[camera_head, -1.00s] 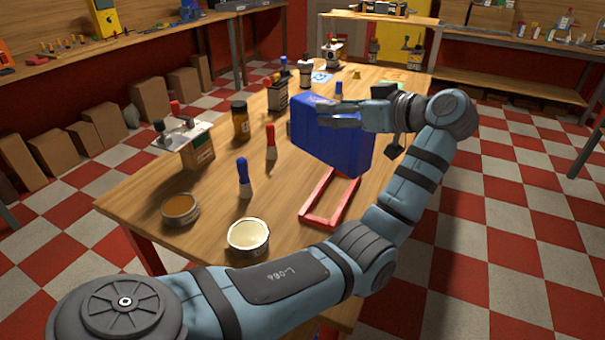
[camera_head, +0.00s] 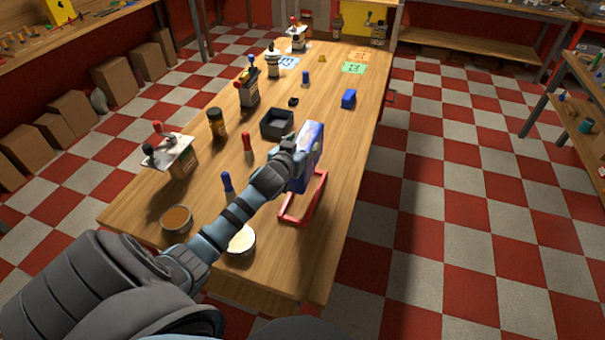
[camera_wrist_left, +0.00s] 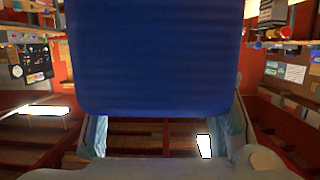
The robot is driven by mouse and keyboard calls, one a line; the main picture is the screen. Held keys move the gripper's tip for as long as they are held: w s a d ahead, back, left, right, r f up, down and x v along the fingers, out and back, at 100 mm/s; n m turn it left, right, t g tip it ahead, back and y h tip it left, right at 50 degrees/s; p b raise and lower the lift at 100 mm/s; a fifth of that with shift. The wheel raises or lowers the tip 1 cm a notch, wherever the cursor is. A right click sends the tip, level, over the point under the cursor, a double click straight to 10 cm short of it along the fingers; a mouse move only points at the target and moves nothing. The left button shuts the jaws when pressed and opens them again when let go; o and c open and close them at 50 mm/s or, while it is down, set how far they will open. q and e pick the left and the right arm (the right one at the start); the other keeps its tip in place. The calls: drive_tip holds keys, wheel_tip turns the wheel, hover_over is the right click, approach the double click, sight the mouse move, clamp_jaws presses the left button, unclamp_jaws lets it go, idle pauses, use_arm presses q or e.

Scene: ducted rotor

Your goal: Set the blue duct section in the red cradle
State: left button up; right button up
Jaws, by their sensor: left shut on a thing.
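The blue duct section (camera_head: 311,152) stands upright over the far end of the red cradle (camera_head: 318,202). The red cradle is an open frame on the table; its near end shows bare, and its far end is partly hidden behind the duct section. I cannot tell whether the two touch. My left gripper (camera_head: 296,152) is shut on the duct section from its left side. In the left wrist view, the duct section (camera_wrist_left: 155,55) fills the upper middle, between my fingers. My right gripper is in neither view.
A brown-filled tin (camera_head: 176,220) and a white-filled tin (camera_head: 242,240) stand near the table's front left. A blue-capped bottle (camera_head: 228,184), a red-capped bottle (camera_head: 248,145) and a dark open box (camera_head: 277,124) stand left of the duct section. A blue block (camera_head: 348,98) lies farther back. The table's right edge is close.

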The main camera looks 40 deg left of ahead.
use_arm(q)
wheel_tip(320, 180, down, 12)
drive_tip(key=b, duration=0.4)
clamp_jaws()
drive_tip(key=shift+s, duration=0.15)
drive_tip(key=shift+d+r, duration=0.1)
drive_tip(key=o, duration=1.4)
unclamp_jaws()
drive_tip(key=shift+o, duration=1.3)
drive_tip(key=shift+w, duration=0.25)
drive_tip(key=shift+s, duration=0.1)
